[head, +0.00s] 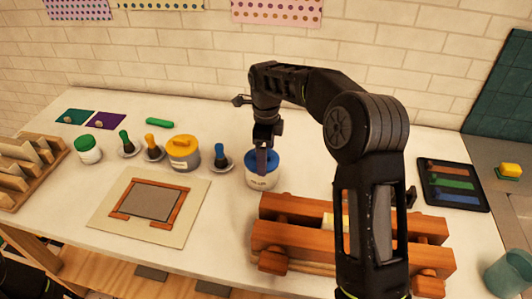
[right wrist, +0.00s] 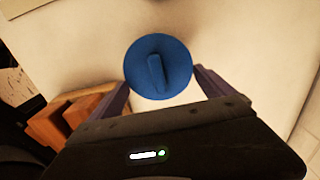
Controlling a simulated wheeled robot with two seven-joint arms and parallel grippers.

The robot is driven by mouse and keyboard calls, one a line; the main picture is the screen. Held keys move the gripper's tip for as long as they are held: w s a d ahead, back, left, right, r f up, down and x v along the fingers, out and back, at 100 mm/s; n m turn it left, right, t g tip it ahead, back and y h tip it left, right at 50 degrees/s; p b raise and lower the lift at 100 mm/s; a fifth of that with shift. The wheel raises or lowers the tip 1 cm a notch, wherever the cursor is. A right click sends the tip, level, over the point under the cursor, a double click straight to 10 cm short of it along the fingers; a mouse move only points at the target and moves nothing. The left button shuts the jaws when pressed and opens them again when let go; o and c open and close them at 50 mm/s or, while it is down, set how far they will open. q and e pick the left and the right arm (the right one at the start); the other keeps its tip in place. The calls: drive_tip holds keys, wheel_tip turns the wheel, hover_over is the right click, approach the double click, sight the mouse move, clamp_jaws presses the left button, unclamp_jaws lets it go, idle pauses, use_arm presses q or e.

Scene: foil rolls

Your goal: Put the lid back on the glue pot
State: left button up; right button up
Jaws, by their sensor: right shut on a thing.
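The round blue lid (head: 265,158) has a raised bar handle. In the head view it sits at the top of a white pot (head: 262,180) with a label too small to read surely. I cannot tell whether it is fully seated. My right gripper (head: 262,162) comes down from above and is shut on the blue lid. In the right wrist view the lid (right wrist: 158,68) fills the space between the two fingers of the gripper (right wrist: 163,88), and the lid hides the pot. My left gripper is not in view.
A yellow-lidded pot (head: 183,152), brushes in small dishes and a green-lidded jar (head: 88,150) stand to the left. A framed board (head: 150,202) lies in front of them. A wooden press (head: 300,240) stands close by at right. A dark tray (head: 452,184) lies farther right.

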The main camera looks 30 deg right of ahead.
idle(0.6)
drive_tip(key=o, duration=1)
drive_tip(key=shift+r+p, duration=1)
drive_tip(key=shift+r, duration=2.5)
drive_tip(key=shift+c, duration=0.2)
clamp_jaws()
